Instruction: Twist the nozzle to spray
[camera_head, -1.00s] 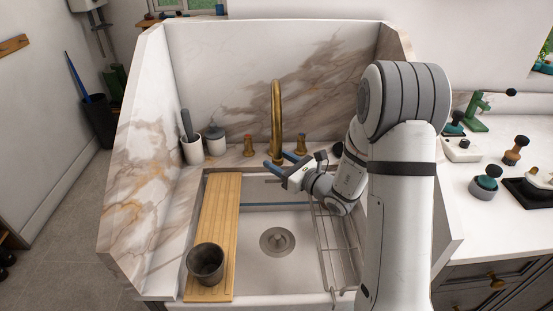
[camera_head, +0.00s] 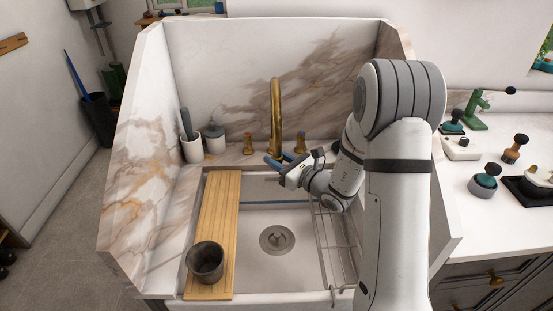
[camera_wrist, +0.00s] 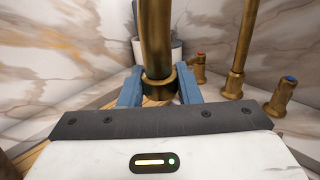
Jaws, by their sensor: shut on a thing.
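The brass faucet (camera_head: 276,112) stands upright at the back of the sink. In the wrist view, its spout (camera_wrist: 155,35) comes down close to the camera and ends in the brass nozzle (camera_wrist: 159,86), a wider dark-rimmed ring. My gripper (camera_head: 279,159) is at the spout's end, over the back of the sink. In the wrist view, its blue fingers (camera_wrist: 160,92) are on both sides of the nozzle, shut on it. In the head view, the nozzle is hard to make out between the fingers. No water shows.
Brass handles (camera_head: 300,143) (camera_head: 247,145) flank the faucet. A wooden board (camera_head: 221,205) with a dark cup (camera_head: 205,262) covers the sink's left side. A wire rack (camera_head: 338,250) stands right, beneath my arm. A white pot (camera_head: 192,149) and grey jar (camera_head: 215,138) stand back left.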

